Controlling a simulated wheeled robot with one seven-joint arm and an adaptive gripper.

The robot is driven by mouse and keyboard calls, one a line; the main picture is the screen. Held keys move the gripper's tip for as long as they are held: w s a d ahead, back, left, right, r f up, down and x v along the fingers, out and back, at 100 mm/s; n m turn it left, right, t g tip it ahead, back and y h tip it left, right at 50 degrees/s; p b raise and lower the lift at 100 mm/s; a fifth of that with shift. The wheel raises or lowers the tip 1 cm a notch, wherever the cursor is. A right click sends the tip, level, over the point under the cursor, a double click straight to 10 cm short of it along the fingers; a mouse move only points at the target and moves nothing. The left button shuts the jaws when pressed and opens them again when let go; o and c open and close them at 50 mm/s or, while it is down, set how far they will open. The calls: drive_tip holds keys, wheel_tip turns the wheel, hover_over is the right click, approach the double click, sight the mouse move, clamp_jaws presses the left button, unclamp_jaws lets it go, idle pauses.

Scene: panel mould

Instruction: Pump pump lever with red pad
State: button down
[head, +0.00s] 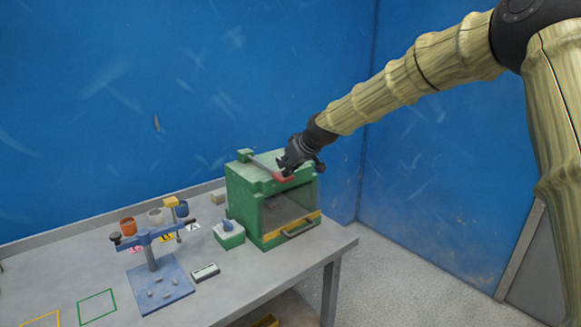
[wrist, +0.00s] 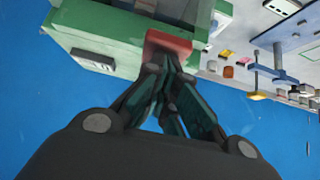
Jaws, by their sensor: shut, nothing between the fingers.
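The pump lever (head: 262,165) is a grey bar on top of a green box-shaped machine (head: 244,200), with a red pad (head: 283,177) at its near end. My gripper (head: 288,168) is shut and empty, with its fingertips right at the red pad. In the wrist view the red pad (wrist: 168,43) shows just beyond the closed fingertips (wrist: 158,62). I cannot tell whether they touch it. Part of the lever is hidden behind the gripper in the head view.
The machine has an open front chamber and a drawer with a handle (head: 298,228). Blue walls stand behind.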

drive_tip(key=shift+s+f, duration=0.25)
drive_tip(key=shift+f, duration=0.55)
drive_tip(key=shift+r, duration=0.15)
wheel_tip(320, 180, up, 5)
drive_tip(key=p, duration=0.2)
drive_tip(key=shift+w+d+p, duration=0.1)
drive_tip(key=shift+w+p, duration=0.05)
drive_tip(key=shift+p, duration=0.2)
drive_tip(key=b+v, duration=0.3)
drive_tip(key=v, duration=0.7)
drive_tip(key=shift+d, duration=0.15)
idle(0.9)
